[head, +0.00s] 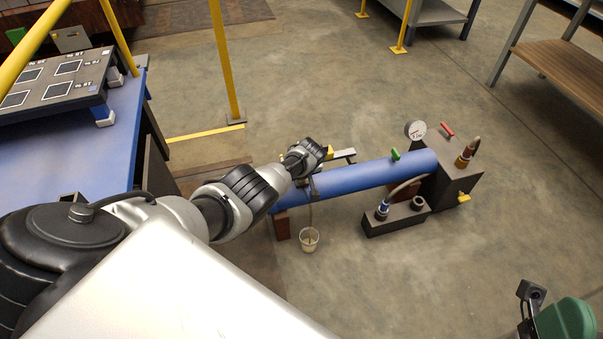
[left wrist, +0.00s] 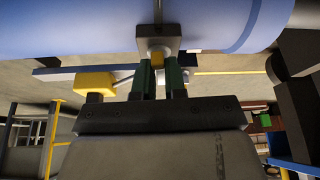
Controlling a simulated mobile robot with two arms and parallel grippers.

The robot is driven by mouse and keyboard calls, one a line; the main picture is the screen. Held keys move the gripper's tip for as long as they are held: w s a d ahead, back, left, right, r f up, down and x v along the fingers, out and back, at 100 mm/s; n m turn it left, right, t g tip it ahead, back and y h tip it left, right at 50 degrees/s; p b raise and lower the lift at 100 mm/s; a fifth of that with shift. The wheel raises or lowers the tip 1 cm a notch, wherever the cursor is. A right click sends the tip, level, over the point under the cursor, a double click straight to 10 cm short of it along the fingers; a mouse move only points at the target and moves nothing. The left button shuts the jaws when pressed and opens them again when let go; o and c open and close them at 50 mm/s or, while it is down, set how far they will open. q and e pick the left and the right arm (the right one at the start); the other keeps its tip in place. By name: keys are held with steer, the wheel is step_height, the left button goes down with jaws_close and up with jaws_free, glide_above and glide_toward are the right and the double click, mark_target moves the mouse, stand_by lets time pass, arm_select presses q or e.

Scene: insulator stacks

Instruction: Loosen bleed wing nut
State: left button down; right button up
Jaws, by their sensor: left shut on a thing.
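The blue cylinder (head: 350,183) lies across the floor area in the head view, and its underside or side (left wrist: 100,25) fills the top of the left wrist view. A small brass-coloured nut (left wrist: 157,56) sits at a grey block (left wrist: 158,38) on the cylinder. My left gripper (left wrist: 160,75) has its two dark green fingers at the nut, one on each side, and is shut on it. In the head view my left wrist is at the cylinder's near left end and hides the fingertips and nut. My right gripper does not show clearly.
A small cup (head: 309,239) stands below the cylinder's left end, with a thin tube above it. A dark end block (head: 460,180) carries a gauge (head: 415,130) and a red handle (head: 447,129). A blue table (head: 115,165) is at left. Floor around the cylinder is mostly clear.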

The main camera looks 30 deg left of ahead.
arm_select(q)
steer(key=c, duration=1.2)
jaws_free()
